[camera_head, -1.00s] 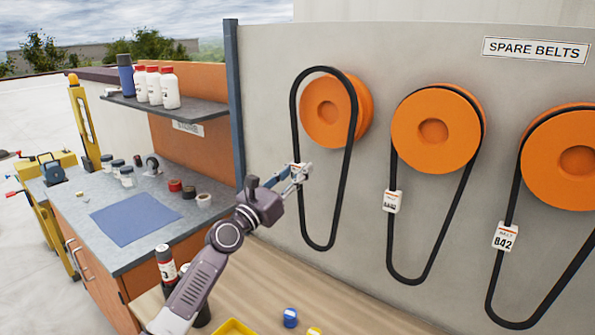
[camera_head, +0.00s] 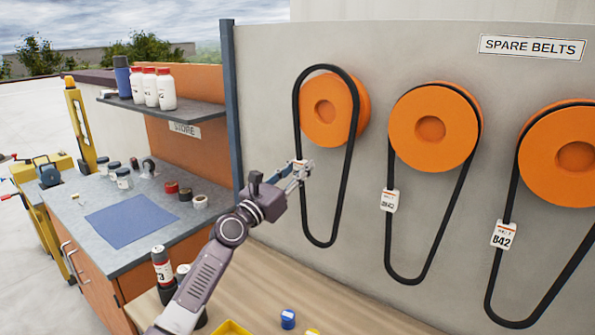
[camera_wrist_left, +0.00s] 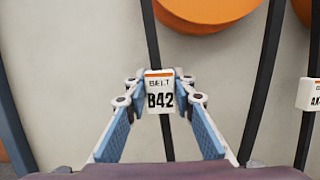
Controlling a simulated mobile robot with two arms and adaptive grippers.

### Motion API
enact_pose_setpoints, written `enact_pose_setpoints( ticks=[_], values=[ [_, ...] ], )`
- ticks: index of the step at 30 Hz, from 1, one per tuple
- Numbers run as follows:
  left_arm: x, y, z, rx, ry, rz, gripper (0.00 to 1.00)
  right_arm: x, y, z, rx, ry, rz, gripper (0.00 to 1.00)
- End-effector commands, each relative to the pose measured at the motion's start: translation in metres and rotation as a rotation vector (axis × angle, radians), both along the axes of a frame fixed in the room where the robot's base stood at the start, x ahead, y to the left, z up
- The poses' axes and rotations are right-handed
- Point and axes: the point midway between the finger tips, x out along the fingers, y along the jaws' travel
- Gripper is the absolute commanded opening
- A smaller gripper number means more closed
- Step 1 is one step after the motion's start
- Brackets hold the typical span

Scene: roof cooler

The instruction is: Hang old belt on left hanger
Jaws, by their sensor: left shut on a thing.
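The old belt (camera_head: 338,208) is a black loop with a white tag. It hangs long and upright at the left hanger, an orange disc (camera_head: 326,111). Its top arcs just above the disc, and its right strand crosses in front of the disc's right side. I cannot tell whether it rests on the hanger. My left gripper (camera_head: 301,170) is shut on the belt's left strand at the tag. In the left wrist view the tag (camera_wrist_left: 159,97), reading B42, sits between my fingertips, and the orange disc (camera_wrist_left: 205,10) shows above. My right gripper is out of view.
Two more orange discs (camera_head: 431,128) to the right carry tagged black belts (camera_head: 448,220) on the grey wall, under a SPARE BELTS sign (camera_head: 532,47). A workbench with a blue mat (camera_head: 132,221) and jars stands left. Bottles (camera_head: 163,268) stand on the wooden surface below.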

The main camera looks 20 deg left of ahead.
Motion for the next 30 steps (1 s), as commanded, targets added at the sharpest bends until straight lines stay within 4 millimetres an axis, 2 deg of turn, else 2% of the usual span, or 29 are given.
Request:
enact_pose_setpoints(
  ticks=[18,30],
  values=[
    [0.018,-0.006,0.000,-0.003,-0.001,0.000,0.00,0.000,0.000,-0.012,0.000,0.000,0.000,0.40],
    [0.022,-0.008,0.001,-0.003,-0.001,0.000,0.00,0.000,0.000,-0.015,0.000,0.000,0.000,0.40]
  ],
)
